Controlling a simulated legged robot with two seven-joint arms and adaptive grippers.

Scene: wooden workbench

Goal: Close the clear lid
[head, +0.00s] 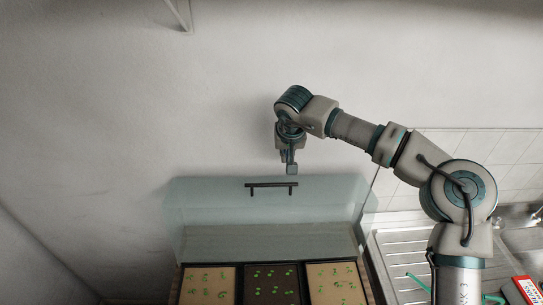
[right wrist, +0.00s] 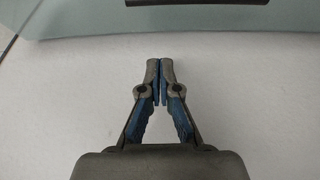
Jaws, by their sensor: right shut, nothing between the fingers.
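The clear lid (head: 265,213) is a bluish see-through panel standing raised at the back of a planter box, with a dark bar handle (head: 271,186) near its top edge. Below it, the box shows trays of seedlings (head: 272,283). My right gripper (head: 292,169) is just above the lid's top edge, near the handle's right end. In the right wrist view, my right gripper (right wrist: 160,64) is shut and empty, its fingertips apart from the lid (right wrist: 95,20). Part of the dark handle (right wrist: 180,2) shows at the top. My left gripper is not in view.
A pale wall (head: 100,110) stands behind the box. To the right are a metal sink drainer (head: 398,262), white tiles (head: 510,150) and a red box (head: 530,290). The space left of the lid looks clear.

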